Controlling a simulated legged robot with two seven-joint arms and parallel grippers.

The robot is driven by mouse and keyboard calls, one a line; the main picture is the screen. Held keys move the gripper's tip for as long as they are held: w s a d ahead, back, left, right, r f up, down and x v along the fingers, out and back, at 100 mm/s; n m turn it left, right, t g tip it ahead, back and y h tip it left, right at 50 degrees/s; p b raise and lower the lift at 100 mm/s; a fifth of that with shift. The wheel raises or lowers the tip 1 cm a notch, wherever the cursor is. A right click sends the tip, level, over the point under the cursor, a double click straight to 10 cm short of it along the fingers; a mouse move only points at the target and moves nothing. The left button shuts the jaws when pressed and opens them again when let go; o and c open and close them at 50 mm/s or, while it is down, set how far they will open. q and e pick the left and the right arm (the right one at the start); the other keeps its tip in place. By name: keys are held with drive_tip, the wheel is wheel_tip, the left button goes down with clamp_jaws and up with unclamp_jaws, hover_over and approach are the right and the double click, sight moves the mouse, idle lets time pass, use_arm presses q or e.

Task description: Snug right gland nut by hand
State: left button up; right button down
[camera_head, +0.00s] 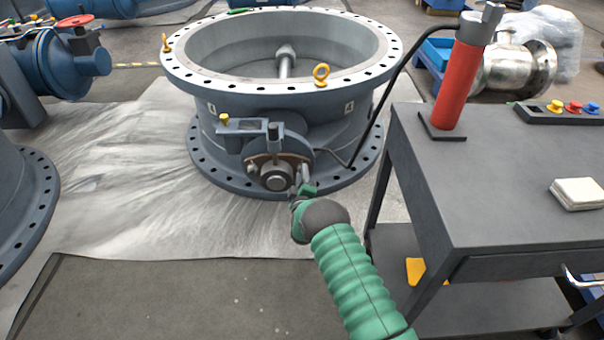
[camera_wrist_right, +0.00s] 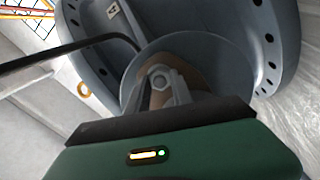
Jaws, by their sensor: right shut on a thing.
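The large grey-blue butterfly valve (camera_head: 285,105) stands upright on the floor sheet. Its shaft end (camera_head: 276,177) faces me at the front, inside a brown-edged gland. The left gland nut (camera_head: 252,169) shows bare beside the shaft. My right gripper (camera_head: 301,187) reaches up to the right side of the gland and partly hides the right gland nut there. In the right wrist view, the fingers of my right gripper (camera_wrist_right: 166,94) are shut on the right gland nut (camera_wrist_right: 159,83), whose metal face shows between them. My left gripper is not in view.
A dark cart (camera_head: 505,165) stands close on the right, with a red cylinder (camera_head: 458,85) and white cloths (camera_head: 579,193) on top. A black hose (camera_head: 388,85) runs from the cylinder to the valve. Floor left of my right arm is clear.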

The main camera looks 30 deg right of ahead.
drive_tip(key=shift+s+f, duration=0.1)
drive_tip(key=shift+f, duration=0.25)
drive_tip(key=c, duration=1.2)
unclamp_jaws()
drive_tip(key=shift+o, duration=0.4)
drive_tip(key=shift+r, duration=0.15)
drive_tip(key=shift+r, duration=0.1)
drive_tip(key=p+v, duration=1)
drive_tip(key=v, duration=0.6)
drive_tip(key=shift+s+a, duration=0.3)
drive_tip(key=shift+a, duration=0.05)
